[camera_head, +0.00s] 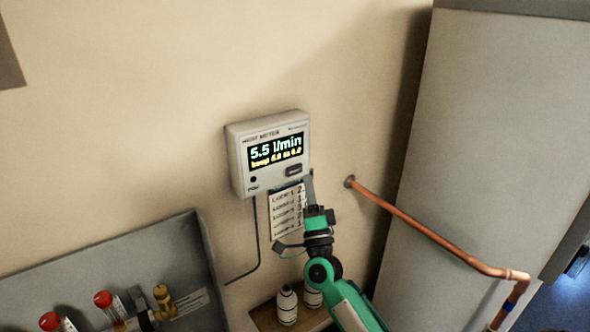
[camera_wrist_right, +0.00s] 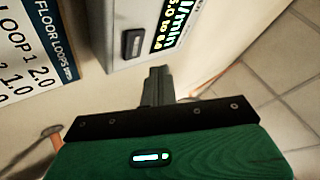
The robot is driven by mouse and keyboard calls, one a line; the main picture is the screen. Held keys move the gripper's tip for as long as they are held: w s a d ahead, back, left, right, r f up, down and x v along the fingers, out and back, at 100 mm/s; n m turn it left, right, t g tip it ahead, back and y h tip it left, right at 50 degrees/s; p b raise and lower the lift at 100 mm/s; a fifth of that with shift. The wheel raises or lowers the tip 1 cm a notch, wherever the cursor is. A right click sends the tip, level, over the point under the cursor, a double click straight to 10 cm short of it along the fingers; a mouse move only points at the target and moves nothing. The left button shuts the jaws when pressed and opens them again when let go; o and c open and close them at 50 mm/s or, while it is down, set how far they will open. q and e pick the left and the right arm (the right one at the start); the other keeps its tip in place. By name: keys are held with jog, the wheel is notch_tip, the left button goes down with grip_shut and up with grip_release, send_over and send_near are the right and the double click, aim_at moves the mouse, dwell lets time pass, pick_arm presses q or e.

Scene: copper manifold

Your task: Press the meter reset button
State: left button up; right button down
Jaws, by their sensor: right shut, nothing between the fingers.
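The heat meter (camera_head: 240,160) is a pale wall box with a lit display (camera_head: 275,150) reading 5.5 l/min and a smaller yellow line below. Its dark button (camera_head: 294,170) sits at the lower right of the face. The button also shows in the right wrist view (camera_wrist_right: 134,43). My right gripper (camera_head: 310,178) is shut and empty, just below the meter's lower right corner. In the right wrist view its fingers (camera_wrist_right: 158,75) point toward the meter's lower edge, apart from the button. My left gripper is not in view.
A floor loops chart (camera_head: 288,212) hangs below the meter, partly behind my right gripper. A copper pipe (camera_head: 420,228) runs to the right toward a large grey cabinet (camera_head: 480,130).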

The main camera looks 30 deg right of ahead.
jog(key=s, duration=0.2)
jog(key=shift+s+d+y, duration=0.1)
jog(key=shift+s+y, duration=0.2)
dwell(0.7)
